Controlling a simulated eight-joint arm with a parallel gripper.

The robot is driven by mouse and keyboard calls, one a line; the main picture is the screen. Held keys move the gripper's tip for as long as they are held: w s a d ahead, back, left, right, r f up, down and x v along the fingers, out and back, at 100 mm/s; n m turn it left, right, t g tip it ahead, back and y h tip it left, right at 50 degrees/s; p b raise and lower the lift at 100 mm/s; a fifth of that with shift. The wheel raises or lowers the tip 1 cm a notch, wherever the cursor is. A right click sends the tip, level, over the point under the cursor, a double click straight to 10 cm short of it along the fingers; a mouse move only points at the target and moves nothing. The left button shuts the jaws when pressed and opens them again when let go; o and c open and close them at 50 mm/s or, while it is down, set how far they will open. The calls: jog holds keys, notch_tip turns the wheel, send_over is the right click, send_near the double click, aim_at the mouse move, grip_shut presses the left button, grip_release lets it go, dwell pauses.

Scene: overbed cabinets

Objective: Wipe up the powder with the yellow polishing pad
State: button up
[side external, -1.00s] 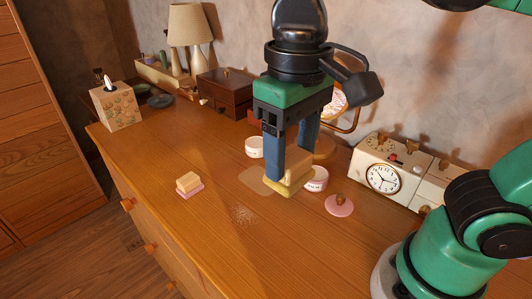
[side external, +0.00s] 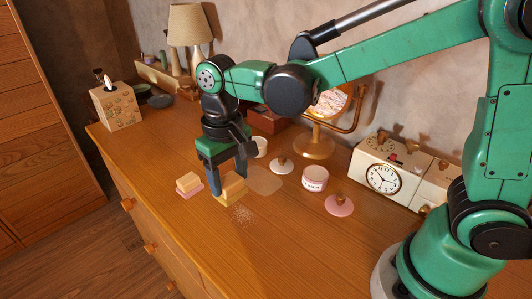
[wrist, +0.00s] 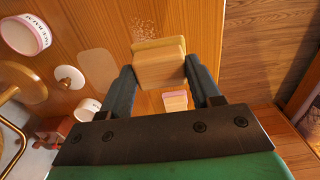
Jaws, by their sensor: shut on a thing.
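My gripper (side external: 228,180) is shut on the yellow polishing pad (side external: 232,191), a wooden block with a yellow underside. In the wrist view the pad (wrist: 159,66) sits between both fingers. The pad is low over the dresser top, at or very near the surface; I cannot tell if it touches. The powder (side external: 242,213), a pale speckled patch, lies just in front of the pad in the side view. In the wrist view the powder (wrist: 150,22) shows just beyond the pad. A similar block with a pink underside (side external: 189,186) lies left of my gripper.
A pale flat patch (side external: 266,181) lies right of the pad. A white jar with pink trim (side external: 315,178), a pink lid (side external: 339,205) and a white lid (side external: 282,166) stand further right. The front dresser top is clear.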

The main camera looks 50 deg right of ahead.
jog(key=shift+w+f, duration=0.1)
jog(key=shift+f, duration=3.55)
jog(key=shift+d+f, duration=0.4)
jog(key=shift+d, duration=0.15)
jog(key=shift+c, duration=0.5)
jog(key=shift+d+f, duration=0.2)
jog(key=shift+d, duration=1.3)
jog(key=shift+a+r, duration=0.15)
jog(key=shift+a, duration=1.8)
jog(key=shift+w+a, duration=0.1)
jog(key=shift+w, duration=0.15)
jog(key=shift+w+d, duration=0.35)
jog(key=shift+d, duration=1.65)
jog(key=shift+a, duration=2.05)
jog(key=shift+d+r, duration=0.1)
jog(key=shift+r, duration=3.85)
